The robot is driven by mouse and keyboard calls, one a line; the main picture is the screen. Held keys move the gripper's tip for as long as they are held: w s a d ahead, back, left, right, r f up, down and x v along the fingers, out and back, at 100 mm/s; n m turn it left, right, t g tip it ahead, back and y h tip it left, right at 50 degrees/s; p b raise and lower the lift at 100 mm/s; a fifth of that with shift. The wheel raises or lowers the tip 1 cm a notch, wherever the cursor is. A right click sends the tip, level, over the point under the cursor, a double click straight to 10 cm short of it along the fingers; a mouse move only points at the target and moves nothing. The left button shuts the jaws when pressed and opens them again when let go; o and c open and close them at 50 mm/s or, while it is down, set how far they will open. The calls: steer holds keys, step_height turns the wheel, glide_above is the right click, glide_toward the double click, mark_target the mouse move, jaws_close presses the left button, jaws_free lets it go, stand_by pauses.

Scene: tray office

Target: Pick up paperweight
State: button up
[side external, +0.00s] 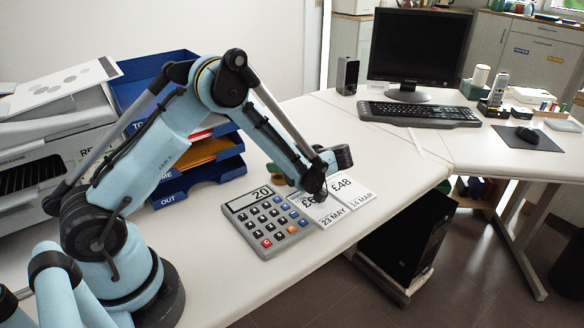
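No thing shows clearly enough for me to name it as the paperweight. A dark green and yellowish shape (282,174) shows just left of my wrist, partly behind my arm; I cannot tell what it is. My gripper (342,157) is at the end of my arm, low over the desk by the calculator and the price cards. Its fingers are dark and small in this view, so their opening is unclear. I cannot see anything held in it.
A grey calculator (268,222) showing 20 lies in front of my wrist. Two price cards (352,201) lie right of it near the desk's front edge. Blue letter trays (200,178) and box files stand left. A monitor (418,48) and keyboard (420,113) stand at the back right.

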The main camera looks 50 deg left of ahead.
jaws_close()
steer(key=shift+r, duration=0.15)
